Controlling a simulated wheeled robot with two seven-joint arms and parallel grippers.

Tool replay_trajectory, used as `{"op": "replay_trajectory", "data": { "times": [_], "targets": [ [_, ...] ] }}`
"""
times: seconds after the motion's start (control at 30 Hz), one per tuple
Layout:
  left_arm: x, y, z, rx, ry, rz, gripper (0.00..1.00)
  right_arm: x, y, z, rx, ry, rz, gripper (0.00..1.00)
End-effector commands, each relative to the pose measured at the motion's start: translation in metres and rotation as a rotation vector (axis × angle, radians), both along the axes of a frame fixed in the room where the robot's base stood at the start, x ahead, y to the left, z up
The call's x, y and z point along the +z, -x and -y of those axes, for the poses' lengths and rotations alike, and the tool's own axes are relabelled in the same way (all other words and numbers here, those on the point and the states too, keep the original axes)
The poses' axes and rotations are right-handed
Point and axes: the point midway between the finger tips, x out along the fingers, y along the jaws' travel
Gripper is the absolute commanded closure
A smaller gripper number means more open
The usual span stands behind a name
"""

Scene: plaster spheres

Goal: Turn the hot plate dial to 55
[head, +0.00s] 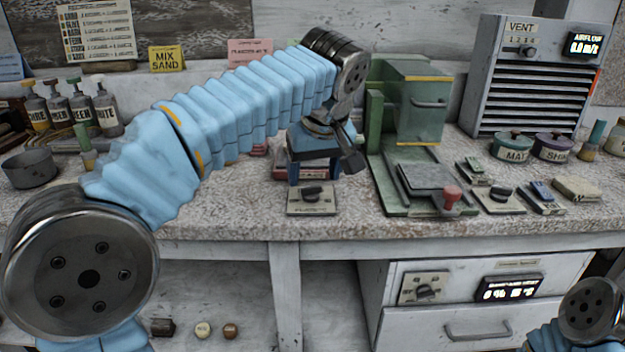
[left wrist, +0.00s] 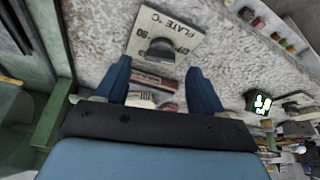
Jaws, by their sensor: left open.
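The hot plate dial (head: 313,190) is a dark knob on a small pale panel (head: 311,208) lying at the bench's front edge. In the left wrist view the dial (left wrist: 157,50) sits on its panel (left wrist: 187,37), marked "PLATE °C". Its pointer setting is too small to read. My left gripper (head: 314,178) has blue fingers and hangs just behind and above the panel in the head view. In the left wrist view its fingers (left wrist: 160,80) are apart and empty, with the dial beyond their tips, roughly centred between them. My right gripper is out of view.
A green press (head: 420,110) with a red-knobbed base stands right of the dial. Small dial panels (head: 500,199) and jars (head: 513,146) lie farther right. A grey vent unit (head: 527,75) stands behind. Bottles (head: 107,110) and a dark pan (head: 29,168) are at left.

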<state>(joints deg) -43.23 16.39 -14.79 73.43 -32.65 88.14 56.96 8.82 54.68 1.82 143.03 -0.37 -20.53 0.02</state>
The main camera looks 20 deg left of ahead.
Motion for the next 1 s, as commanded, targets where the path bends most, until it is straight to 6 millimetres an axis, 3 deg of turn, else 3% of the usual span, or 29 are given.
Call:
{"op": "replay_trajectory", "data": {
  "times": [0.2,0.57,0.9,1.0],
  "targets": [
    [-0.025,-0.009,-0.006,0.001,0.0,-0.001,0.32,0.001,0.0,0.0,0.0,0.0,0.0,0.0],
    [-0.029,-0.011,-0.006,0.001,0.001,0.001,0.33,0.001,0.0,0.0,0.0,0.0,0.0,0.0],
    [-0.029,-0.01,-0.006,0.001,0.001,0.001,0.86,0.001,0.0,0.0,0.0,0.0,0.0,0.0],
    [-0.029,-0.01,-0.006,-0.001,0.0,0.0,0.88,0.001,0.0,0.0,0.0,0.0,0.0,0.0]
  ]
}}
